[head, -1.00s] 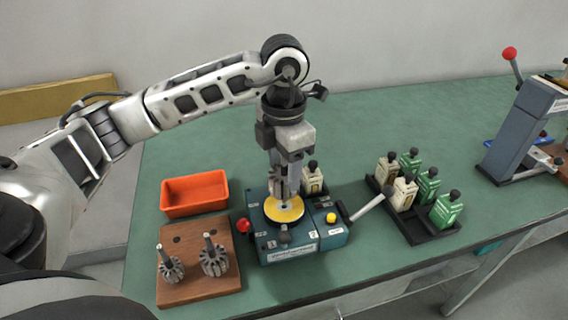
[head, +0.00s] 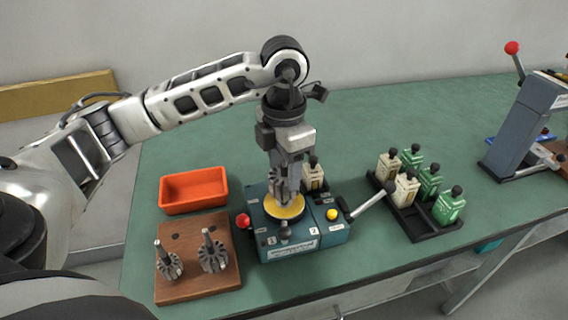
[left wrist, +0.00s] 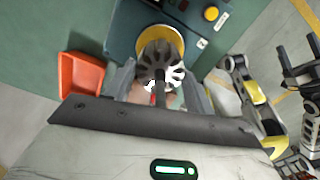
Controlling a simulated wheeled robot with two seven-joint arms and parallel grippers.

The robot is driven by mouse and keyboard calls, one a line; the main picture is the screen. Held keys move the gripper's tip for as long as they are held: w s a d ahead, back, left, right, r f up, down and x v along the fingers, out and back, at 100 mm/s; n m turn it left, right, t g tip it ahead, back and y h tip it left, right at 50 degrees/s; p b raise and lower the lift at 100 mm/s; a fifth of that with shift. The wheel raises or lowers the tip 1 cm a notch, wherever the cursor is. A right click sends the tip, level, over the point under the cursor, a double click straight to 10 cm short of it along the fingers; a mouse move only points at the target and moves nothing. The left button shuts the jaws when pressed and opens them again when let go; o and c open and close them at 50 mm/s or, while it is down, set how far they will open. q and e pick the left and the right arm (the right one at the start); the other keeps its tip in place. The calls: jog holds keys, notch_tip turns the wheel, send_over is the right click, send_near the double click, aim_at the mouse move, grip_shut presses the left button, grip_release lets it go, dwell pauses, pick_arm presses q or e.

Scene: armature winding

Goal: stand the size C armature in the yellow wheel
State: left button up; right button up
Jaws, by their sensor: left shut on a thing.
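My left gripper (head: 286,186) points straight down over the winding machine and is shut on a grey slotted armature (head: 275,188). The armature also shows between the fingers in the left wrist view (left wrist: 160,62). It is upright over the yellow wheel (head: 284,212), which sits on top of the blue-green machine (head: 300,240); the wheel shows in the left wrist view too (left wrist: 176,42). The fingertips are close to the wheel. I cannot tell whether the armature's lower end touches or enters it. My right gripper is not clearly in the head view.
A wooden block (head: 200,284) holds two more armatures at the front left. An orange bin (head: 194,190) lies behind it. A black tray (head: 432,229) with several cream and green bottles stands to the right. A lever press (head: 522,120) stands far right.

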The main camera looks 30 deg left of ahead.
pick_arm(q)
jog(key=shift+f+b, duration=0.55)
jog(key=shift+f, duration=0.15)
jog(key=o, duration=1.3)
jog(key=shift+o, duration=0.2)
jog(key=shift+r+p, duration=1.6)
jog(key=shift+r, duration=0.7)
